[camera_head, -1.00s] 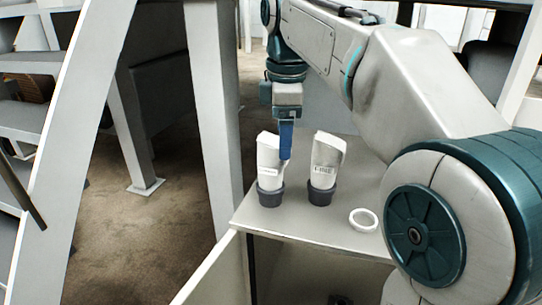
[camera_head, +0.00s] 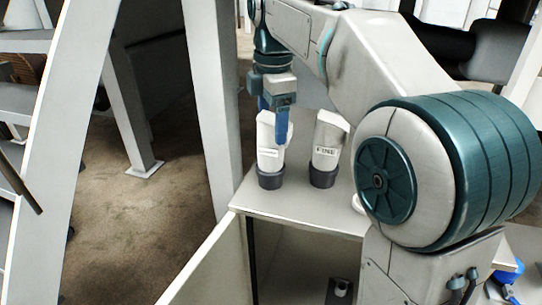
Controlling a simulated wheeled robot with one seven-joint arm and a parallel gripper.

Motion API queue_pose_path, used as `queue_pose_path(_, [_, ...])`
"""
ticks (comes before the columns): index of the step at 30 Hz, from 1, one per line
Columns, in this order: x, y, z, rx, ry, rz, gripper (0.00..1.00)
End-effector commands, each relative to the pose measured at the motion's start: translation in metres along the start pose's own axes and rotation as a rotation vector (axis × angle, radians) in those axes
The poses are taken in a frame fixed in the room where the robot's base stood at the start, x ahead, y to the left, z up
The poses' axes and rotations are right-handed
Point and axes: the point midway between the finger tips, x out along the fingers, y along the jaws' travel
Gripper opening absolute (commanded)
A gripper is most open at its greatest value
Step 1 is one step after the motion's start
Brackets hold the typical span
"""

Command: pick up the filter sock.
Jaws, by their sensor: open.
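Two white, sock-like filters with printed labels stand upright in dark grey round bases on a pale cabinet top. The left filter sock (camera_head: 267,152) and the right one (camera_head: 327,152) look alike. My gripper (camera_head: 272,114) is open and points down at the upper part of the left one. One blue finger shows along its right side, and a bit of blue shows behind its top left. I cannot tell whether the fingers touch it. The right one stands clear of the gripper.
The cabinet top (camera_head: 262,204) is bare in front of the socks. A white ring (camera_head: 357,204) lies at right, mostly hidden by my arm. A pale upright post (camera_head: 208,110) stands close at left. The cabinet below is open at the front.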

Motion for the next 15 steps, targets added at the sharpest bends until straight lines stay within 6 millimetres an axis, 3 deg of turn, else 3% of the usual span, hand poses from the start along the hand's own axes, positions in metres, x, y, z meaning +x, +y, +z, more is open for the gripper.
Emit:
queue_pose_path(9, [0.042,0.001,0.001,-0.002,0.0,-0.001,0.78])
queue_pose_path(15, [0.051,0.001,0.001,-0.002,0.0,0.001,0.78])
